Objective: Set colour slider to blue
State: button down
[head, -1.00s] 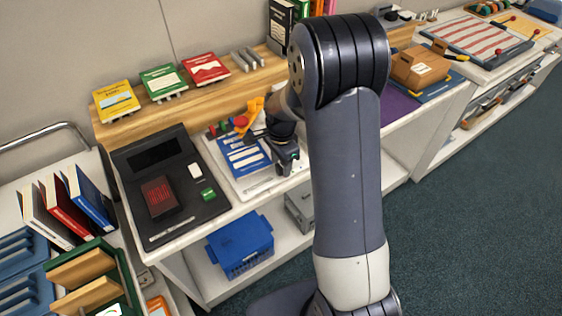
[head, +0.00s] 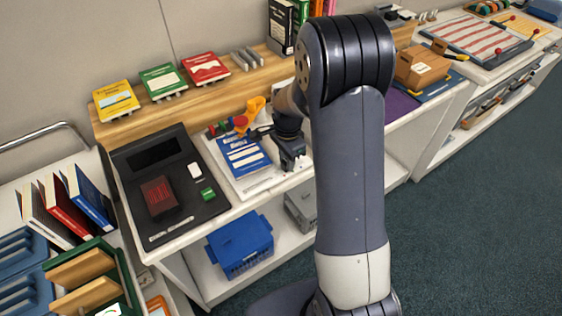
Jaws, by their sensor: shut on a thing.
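A white panel (head: 222,169) with a blue and white card (head: 243,156) lies on the counter. Small red and green pieces (head: 222,127) and a yellow-orange piece (head: 255,106) show at its back. My gripper (head: 292,162) points down over the panel's right side, right of the card. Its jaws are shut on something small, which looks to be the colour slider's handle. The jaws and my wrist hide that handle and its track, so I cannot read the slider's setting.
A black device (head: 170,185) with a dark screen lies left of the panel. Yellow, green and red books (head: 205,68) stand on the wooden ledge behind. A blue basket (head: 240,246) is on the shelf below. A cardboard box (head: 420,68) sits to the right.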

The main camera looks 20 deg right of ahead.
jog(key=d, duration=0.2)
jog(key=w+d, duration=0.1)
jog(key=d, duration=0.1)
jog(key=shift+w, duration=0.2)
jog(key=c, duration=1.2)
grip_release()
jog(key=shift+d, duration=0.15)
jog(key=shift+o, duration=0.2)
notch_tip(320, 180, up, 11)
jog(key=b, duration=0.1)
jog(key=shift+f, duration=0.1)
